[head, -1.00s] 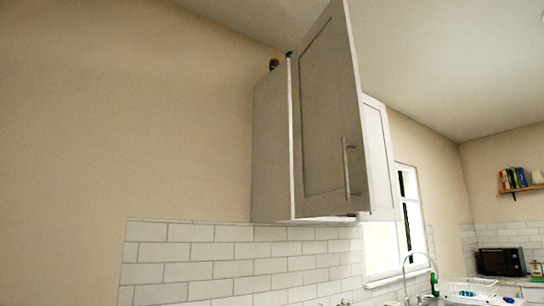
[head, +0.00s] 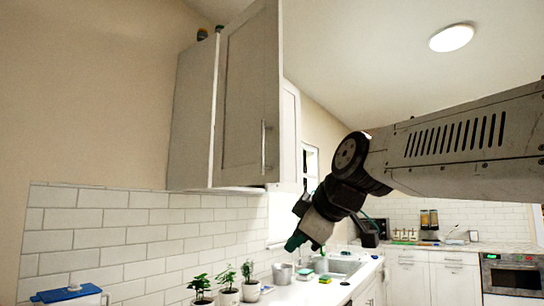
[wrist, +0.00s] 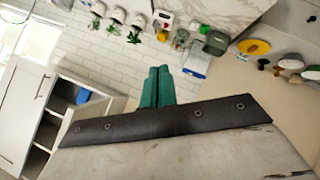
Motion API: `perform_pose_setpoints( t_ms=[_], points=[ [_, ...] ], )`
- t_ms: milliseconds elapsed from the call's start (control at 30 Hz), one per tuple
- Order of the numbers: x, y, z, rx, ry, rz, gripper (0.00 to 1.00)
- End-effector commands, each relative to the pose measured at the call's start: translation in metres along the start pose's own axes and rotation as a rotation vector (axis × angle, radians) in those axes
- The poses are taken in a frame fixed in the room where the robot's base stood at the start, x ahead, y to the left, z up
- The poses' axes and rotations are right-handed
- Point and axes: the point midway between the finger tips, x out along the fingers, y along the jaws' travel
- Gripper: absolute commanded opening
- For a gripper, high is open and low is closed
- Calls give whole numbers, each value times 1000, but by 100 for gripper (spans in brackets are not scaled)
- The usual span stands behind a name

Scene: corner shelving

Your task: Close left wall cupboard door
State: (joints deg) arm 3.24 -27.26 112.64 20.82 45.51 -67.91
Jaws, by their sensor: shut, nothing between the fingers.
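The left wall cupboard (head: 192,115) hangs on the wall left of centre in the head view. Its grey-white panelled door (head: 248,100) stands open, swung out towards me, with a vertical bar handle (head: 263,147) near its right edge. In the wrist view, a white door with a bar handle (wrist: 35,92) shows at the left beside open shelves (wrist: 62,133) with a blue item inside. My gripper (head: 294,243) is below and right of the door, pointing down-left, apart from it. Its green fingers (wrist: 158,87) are together and empty.
Potted plants (head: 228,292), a metal pot (head: 283,273) and a sink (head: 340,266) line the counter below. A blue-lidded container (head: 70,294) stands at lower left. An oven (head: 512,275) is at far right. The space before the door looks clear.

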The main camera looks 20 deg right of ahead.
Motion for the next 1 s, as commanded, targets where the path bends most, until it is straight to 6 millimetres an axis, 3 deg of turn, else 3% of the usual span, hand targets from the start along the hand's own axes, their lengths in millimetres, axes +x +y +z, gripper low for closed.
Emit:
perform_pose_setpoints(
  t_ms=[33, 100, 200, 333, 400, 567, 767, 1000],
  points=[
    [-5, 37, -30, -111, 64, 76, 0],
    [-17, 83, -67, -278, 134, 195, 0],
    [-37, 138, -109, -481, 188, 362, 0],
    [-60, 186, -145, -662, 202, 534, 0],
    [-69, 202, -156, -722, 197, 595, 0],
    [-75, 217, -167, -782, 188, 652, 0],
    [-52, 230, -178, -785, 188, 652, 0],
    [-10, 255, -199, -785, 187, 650, 0]
  ],
)
